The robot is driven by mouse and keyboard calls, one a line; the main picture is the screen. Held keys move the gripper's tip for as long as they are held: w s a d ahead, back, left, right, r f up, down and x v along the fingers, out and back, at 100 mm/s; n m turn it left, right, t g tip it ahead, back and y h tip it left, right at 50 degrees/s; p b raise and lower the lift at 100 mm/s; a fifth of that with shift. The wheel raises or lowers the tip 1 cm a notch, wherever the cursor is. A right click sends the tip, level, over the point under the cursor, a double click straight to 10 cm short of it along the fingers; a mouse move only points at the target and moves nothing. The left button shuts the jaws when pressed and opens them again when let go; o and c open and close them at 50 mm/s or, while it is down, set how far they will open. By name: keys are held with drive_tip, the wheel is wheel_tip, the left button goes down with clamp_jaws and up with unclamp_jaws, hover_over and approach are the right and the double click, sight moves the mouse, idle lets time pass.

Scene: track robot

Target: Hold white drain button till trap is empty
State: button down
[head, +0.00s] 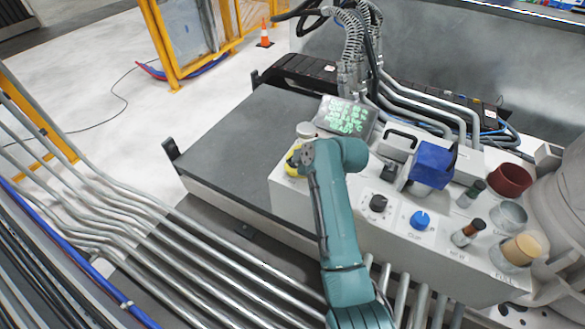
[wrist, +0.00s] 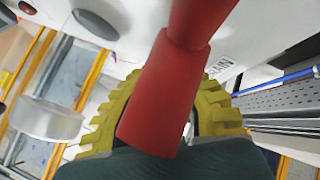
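My gripper (head: 294,163) is at the left end of the white control box, beside a pale round knob (head: 305,130); its tip is mostly hidden behind my arm in the head view. In the wrist view, yellow ribbed curved parts (wrist: 222,110) rise from a teal body on both sides of a red handle-like post (wrist: 165,95). The post comes from the white panel, partly covering a label ending in what looks like "AN" or "IN". A whitish cylinder (wrist: 45,120) stands at the left. Contact between gripper and post cannot be judged. I cannot tell which part is the white drain button.
The control box (head: 350,200) carries a lit green-text display (head: 345,116), a blue box (head: 433,164), a black knob (head: 378,203), a blue knob (head: 420,220) and several cups at the right. Grey pipes (head: 200,245) run along the front. A dark flat cover (head: 240,150) lies left.

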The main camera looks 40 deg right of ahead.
drive_tip(key=shift+s+d+f, duration=0.1)
drive_tip(key=shift+s+f, duration=0.15)
drive_tip(key=shift+f, duration=0.25)
drive_tip(key=shift+r+p, duration=0.65)
drive_tip(key=shift+r, duration=0.05)
drive_tip(key=shift+s+d+r, duration=0.1)
drive_tip(key=shift+s+r, duration=0.1)
drive_tip(key=shift+r, duration=0.1)
drive_tip(key=shift+s+d+r+p, duration=0.2)
drive_tip(key=shift+s+p, duration=0.05)
drive_tip(key=shift+p, duration=0.1)
drive_tip(key=shift+w+a+r, duration=0.15)
drive_tip(key=shift+w+r, duration=0.05)
wheel_tip(320, 180, up, 5)
drive_tip(key=p, duration=0.4)
drive_tip(key=shift+w, duration=0.1)
